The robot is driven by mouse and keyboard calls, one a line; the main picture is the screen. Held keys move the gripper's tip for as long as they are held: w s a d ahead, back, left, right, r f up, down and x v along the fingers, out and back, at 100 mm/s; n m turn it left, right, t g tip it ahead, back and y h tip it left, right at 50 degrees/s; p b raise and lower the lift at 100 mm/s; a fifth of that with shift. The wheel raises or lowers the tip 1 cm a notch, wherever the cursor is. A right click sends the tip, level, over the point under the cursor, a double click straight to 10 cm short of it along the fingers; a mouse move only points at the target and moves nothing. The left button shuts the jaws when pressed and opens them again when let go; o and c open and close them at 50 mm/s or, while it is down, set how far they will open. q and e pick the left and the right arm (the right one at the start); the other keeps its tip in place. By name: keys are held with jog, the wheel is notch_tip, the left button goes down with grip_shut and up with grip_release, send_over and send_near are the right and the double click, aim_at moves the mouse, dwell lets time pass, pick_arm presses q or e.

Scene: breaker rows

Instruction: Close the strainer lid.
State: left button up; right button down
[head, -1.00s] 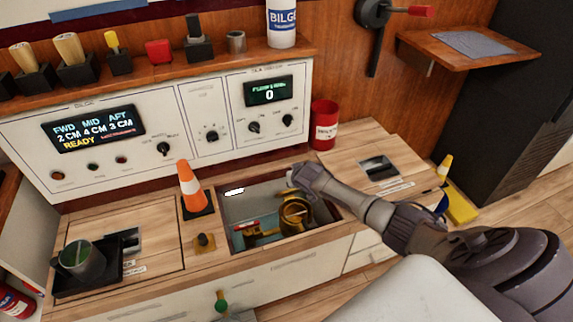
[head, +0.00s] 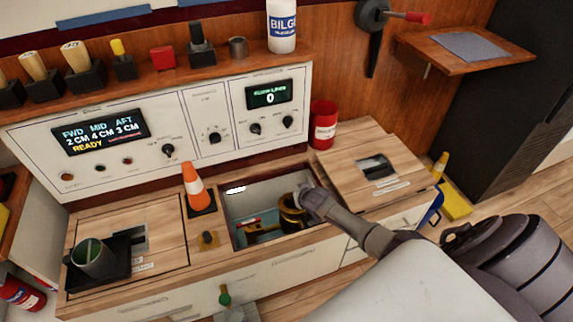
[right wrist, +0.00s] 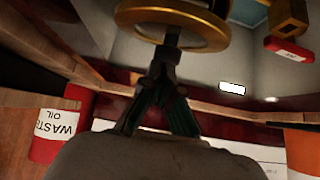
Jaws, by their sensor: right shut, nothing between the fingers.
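The brass strainer (head: 291,217) sits in an open recess in the wooden counter. In the right wrist view a round brass part with a rim (right wrist: 175,30) fills the top middle; I cannot tell whether it is the lid or the strainer's mouth. My right gripper (head: 303,194) is at the strainer's upper right side and covers part of it, so the lid's angle is hidden. In the right wrist view its fingers (right wrist: 168,55) are together and empty, with the tips at or just under the brass rim; contact is unclear. My left gripper is not in view.
An orange cone (head: 195,188) stands left of the recess (head: 238,188). A red waste oil can (head: 323,124) stands behind it. A wooden hatch (head: 350,169) lies to the right, and a mug on a black tray (head: 117,272) to the left.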

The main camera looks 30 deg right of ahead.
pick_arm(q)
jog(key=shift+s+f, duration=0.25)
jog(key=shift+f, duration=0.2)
pick_arm(e)
jog(key=shift+s+a+f, duration=0.1)
jog(key=shift+s+f, duration=0.3)
